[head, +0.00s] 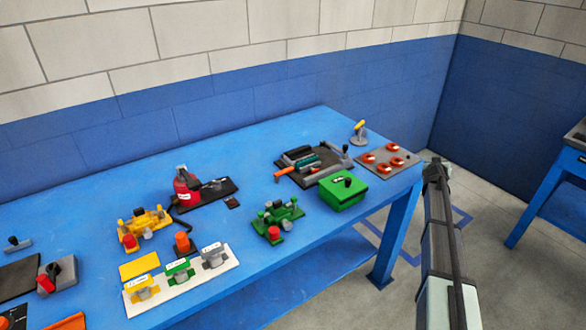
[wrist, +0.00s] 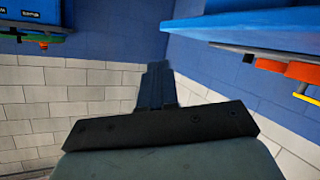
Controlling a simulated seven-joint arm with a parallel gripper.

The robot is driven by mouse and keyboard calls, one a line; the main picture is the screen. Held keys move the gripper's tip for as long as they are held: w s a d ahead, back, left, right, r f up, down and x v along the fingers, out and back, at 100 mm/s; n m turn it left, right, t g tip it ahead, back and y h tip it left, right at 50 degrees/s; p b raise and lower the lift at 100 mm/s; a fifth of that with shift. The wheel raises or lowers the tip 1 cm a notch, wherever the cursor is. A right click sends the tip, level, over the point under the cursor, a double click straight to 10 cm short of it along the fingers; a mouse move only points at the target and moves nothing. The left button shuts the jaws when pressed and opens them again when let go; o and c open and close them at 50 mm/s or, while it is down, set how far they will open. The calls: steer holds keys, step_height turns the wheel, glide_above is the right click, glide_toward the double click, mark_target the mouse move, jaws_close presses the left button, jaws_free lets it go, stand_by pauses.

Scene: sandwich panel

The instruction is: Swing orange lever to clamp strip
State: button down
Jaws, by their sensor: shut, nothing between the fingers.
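The orange lever (head: 284,174) sticks out at the front left of a dark clamp fixture (head: 326,174) on the blue bench. A teal strip (head: 306,163) lies across the middle of this fixture; whether it is clamped is too small to tell. My gripper (head: 437,170) is to the right of the bench's right end, well apart from the lever and the fixture. In the wrist view my gripper (wrist: 157,82) has its fingers together, with nothing between them.
A green box (head: 343,191) stands in front of the fixture. A grey plate with several red rings (head: 384,161) and a yellow-topped post (head: 359,132) stand to its right. A green device (head: 277,219) is front left. The blue bench (head: 240,156) is bare behind these.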

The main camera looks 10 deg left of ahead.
steer(key=w+a+r, duration=0.1)
steer(key=a+r, duration=0.2)
steer(key=r, duration=0.4)
steer(key=w+a+r, duration=0.2)
steer(key=a+r, duration=0.1)
steer(key=r, duration=0.4)
steer(key=s+a+r+y, duration=0.2)
steer(key=a+r, duration=0.3)
steer(key=a, duration=0.5)
steer(key=s+a+f+n+g+y, duration=0.2)
steer(key=s+a, duration=0.5)
steer(key=a, duration=0.4)
steer(key=s+a+f+n+g+y, duration=0.2)
steer(key=s+a, duration=0.5)
steer(key=a, duration=0.5)
steer(key=s+a+f+n+g+y, duration=0.2)
steer(key=s+a+f+n+g, duration=0.2)
steer(key=a, duration=0.7)
steer(key=s+n+g, duration=0.1)
steer(key=s, duration=0.1)
steer(key=shift+s+a+g+y, duration=0.3)
steer(key=shift+s+a, duration=0.05)
steer(key=shift+s, duration=0.05)
steer(key=shift+f, duration=0.15)
steer(key=x, duration=0.9)
steer(key=shift+w, duration=0.1)
steer(key=shift+w+a+f, duration=0.2)
steer(key=shift+w+a, duration=0.3)
steer(key=shift+w+a+f, duration=0.25)
steer(key=shift+w+a, duration=0.75)
